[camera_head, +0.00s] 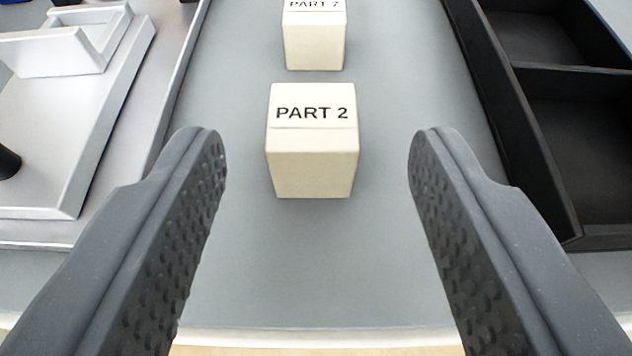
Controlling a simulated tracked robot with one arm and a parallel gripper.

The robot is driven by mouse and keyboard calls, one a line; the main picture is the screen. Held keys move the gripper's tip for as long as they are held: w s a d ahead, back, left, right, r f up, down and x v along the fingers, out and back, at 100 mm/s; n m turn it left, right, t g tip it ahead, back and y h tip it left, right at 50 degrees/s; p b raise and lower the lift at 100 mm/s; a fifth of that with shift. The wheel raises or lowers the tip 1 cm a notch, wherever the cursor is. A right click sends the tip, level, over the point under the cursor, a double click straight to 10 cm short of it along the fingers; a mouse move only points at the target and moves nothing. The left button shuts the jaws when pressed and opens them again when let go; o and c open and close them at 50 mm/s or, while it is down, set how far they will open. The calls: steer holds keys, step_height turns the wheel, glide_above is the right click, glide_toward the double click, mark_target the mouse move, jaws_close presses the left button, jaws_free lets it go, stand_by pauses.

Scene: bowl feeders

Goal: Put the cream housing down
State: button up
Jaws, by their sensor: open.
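A cream housing (312,160) labelled "PART 2" stands upright on the grey surface in the middle of the view. A second cream housing (314,42), labelled "PART 7", stands behind it, with its top cut off by the picture edge. My gripper (318,150) is open, with one dark, studded finger on each side of the "PART 2" housing. A gap shows between each finger and the housing, and nothing is held.
A silver metal tray with a raised fixture (60,140) lies at the left. A black compartmented tray (530,150) lies at the right. The grey surface (310,270) in front of the near housing is clear up to its front edge.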

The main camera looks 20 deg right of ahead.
steer(key=v, duration=0.7)
steer(key=shift+p, duration=0.45)
